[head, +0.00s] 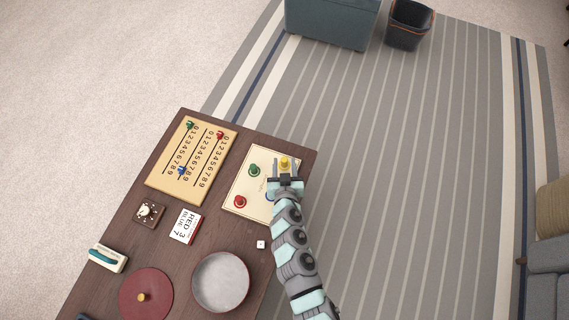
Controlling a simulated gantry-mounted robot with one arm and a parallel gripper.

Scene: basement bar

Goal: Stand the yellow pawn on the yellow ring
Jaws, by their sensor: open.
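The yellow pawn (285,161) is at the upper right of the cream board (262,154), between the tips of my gripper (285,168). My gripper is open, with one finger on each side of the pawn. The pawn looks upright. I cannot tell whether a finger touches it. A yellow ring is not clear under or around it; the pawn and gripper cover that spot.
The board also has a green piece (255,170), a red piece (240,202) and a partly hidden blue spot. A numbered board (160,181) with pegs, a dial box (148,212), a card (186,226), a die (261,244), a round dish (221,282) and a red disc (133,309) share the table.

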